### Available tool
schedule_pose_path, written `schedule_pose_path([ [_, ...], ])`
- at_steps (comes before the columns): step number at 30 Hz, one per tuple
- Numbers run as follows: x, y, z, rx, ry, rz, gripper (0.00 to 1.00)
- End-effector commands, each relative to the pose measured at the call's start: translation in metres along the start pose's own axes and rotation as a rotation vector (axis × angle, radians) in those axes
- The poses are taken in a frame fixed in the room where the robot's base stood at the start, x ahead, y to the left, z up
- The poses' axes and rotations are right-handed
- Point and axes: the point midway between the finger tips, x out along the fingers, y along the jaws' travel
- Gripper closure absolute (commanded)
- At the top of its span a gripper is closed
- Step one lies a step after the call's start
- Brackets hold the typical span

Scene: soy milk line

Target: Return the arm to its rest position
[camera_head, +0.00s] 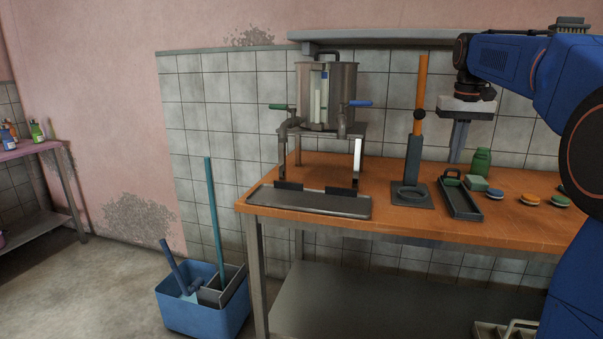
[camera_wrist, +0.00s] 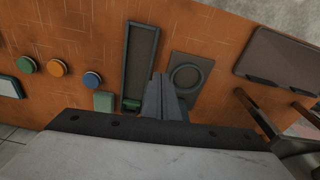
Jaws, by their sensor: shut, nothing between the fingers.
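My blue arm (camera_head: 505,60) reaches in from the right in the head view. My gripper (camera_head: 456,160) hangs from it, fingers pointing down, above the back of the orange worktop (camera_head: 330,163). The fingers are shut together with nothing between them. In the wrist view my gripper (camera_wrist: 160,78) shows as two dark fingers side by side, over the worktop between a long dark tray (camera_wrist: 140,58) and a square plate with a ring (camera_wrist: 188,74).
A steel tank (camera_head: 340,90) with two taps stands at left above a drip tray (camera_head: 310,202). An orange upright post (camera_head: 422,80) stands close left of my gripper. A green bottle (camera_head: 481,162) and several round lids (camera_head: 530,199) are at right. A wall shelf (camera_head: 390,37) runs above.

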Motion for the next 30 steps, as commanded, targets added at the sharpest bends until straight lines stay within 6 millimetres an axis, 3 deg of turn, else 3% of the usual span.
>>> schedule_pose_path([
  [5, 0.004, -0.016, 0.056, -0.027, 0.040, -0.004, 1.00],
  [14, 0.030, -0.035, 0.148, -0.071, 0.105, -0.012, 1.00],
  [23, 0.076, -0.046, 0.244, -0.114, 0.169, -0.023, 1.00],
  [30, 0.125, -0.050, 0.319, -0.149, 0.222, -0.035, 1.00],
])
